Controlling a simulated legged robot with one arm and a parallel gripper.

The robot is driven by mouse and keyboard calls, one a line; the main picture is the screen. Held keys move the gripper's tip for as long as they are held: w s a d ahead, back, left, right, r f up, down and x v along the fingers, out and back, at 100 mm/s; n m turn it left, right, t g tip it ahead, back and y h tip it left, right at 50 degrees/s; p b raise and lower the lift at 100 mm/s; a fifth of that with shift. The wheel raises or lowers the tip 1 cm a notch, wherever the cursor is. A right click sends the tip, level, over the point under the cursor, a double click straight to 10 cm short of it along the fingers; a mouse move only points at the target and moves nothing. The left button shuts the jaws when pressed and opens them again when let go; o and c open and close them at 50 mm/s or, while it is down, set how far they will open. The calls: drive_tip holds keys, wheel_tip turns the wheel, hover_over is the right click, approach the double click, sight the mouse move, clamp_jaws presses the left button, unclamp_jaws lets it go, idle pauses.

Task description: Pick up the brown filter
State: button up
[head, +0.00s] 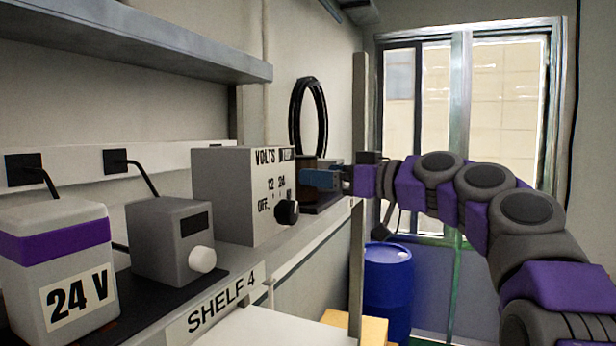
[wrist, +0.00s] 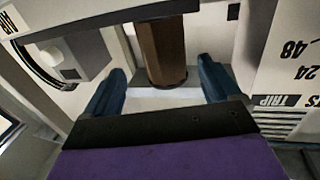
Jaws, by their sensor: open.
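The brown filter (wrist: 162,50) is an upright-looking brown cylinder in the wrist view, between the two blue fingers of my gripper (wrist: 164,68). The fingers are open, with a gap on either side of the filter. In the head view my gripper (head: 322,180) reaches in from the right over the shelf, just right of the grey VOLTS box. A dark brown part, likely the filter (head: 318,203), shows below the blue finger there. Much of it is hidden by the gripper and the box.
The grey VOLTS/TRIP box (head: 240,196) with a black knob stands close beside the gripper, also in the wrist view (wrist: 291,70). A black ring (head: 294,115) rises behind. A grey box (head: 165,240) and a 24 V unit (head: 55,265) stand left. A blue barrel (head: 388,285) is below.

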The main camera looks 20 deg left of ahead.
drive_tip(key=x, duration=0.2)
drive_tip(key=p+x, duration=0.1)
drive_tip(key=x, duration=0.1)
drive_tip(key=p+x, duration=0.1)
drive_tip(key=x, duration=0.1)
drive_tip(key=shift+s+a+f, duration=0.15)
drive_tip(key=shift+a, duration=0.3)
drive_tip(key=shift+s+d, duration=0.1)
drive_tip(key=shift+d, duration=0.4)
drive_tip(key=shift+c, duration=0.9)
drive_tip(key=shift+d, duration=0.45)
drive_tip(key=c, duration=0.3)
drive_tip(key=shift+a, duration=0.15)
drive_tip(key=c, duration=0.4)
drive_tip(key=shift+a, duration=0.4)
drive_tip(key=shift+c, duration=1.1)
